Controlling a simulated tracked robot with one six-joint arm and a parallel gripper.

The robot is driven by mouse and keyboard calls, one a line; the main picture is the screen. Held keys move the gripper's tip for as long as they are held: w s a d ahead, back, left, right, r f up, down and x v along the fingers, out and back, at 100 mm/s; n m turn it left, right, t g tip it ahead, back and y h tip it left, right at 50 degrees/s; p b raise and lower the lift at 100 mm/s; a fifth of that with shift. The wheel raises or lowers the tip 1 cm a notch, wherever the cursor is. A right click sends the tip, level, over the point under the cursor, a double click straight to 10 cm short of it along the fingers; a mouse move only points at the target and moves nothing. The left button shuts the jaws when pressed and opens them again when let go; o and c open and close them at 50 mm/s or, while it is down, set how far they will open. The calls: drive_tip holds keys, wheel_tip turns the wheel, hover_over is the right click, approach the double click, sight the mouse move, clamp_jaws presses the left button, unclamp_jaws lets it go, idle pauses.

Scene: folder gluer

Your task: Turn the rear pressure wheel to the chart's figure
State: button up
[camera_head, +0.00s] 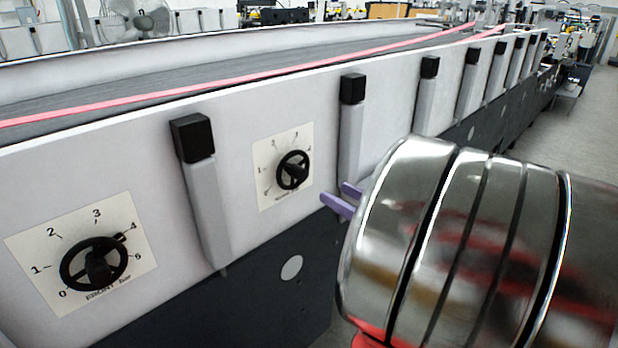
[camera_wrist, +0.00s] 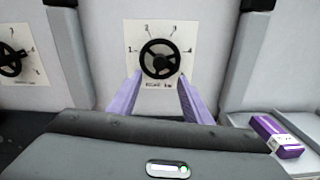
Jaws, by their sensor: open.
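The rear pressure wheel (camera_head: 292,170) is a black spoked handwheel on a pale dial card (camera_head: 270,192) fixed to the white machine side. In the wrist view the wheel (camera_wrist: 160,58) is upper centre; figures on its card are small, and its exact setting cannot be read. My gripper (camera_head: 333,192) has purple fingers, open and empty, right of and below the wheel in the head view. In the wrist view the gripper (camera_wrist: 159,78) has one fingertip on each side of the wheel's lower part; contact is not visible. No separate chart of figures is readable.
A front wheel (camera_head: 93,264) with figures 0 to 5 sits to the left. Grey levers with black caps (camera_head: 193,137) flank the rear wheel. A purple-and-white box (camera_wrist: 277,136) lies at lower right in the wrist view. A pink belt (camera_head: 230,78) runs along the top.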

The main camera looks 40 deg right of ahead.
sight(305, 176)
drive_tip(key=shift+w+a, duration=0.2)
drive_tip(key=shift+w, duration=5.3)
drive_tip(key=c, duration=1.1)
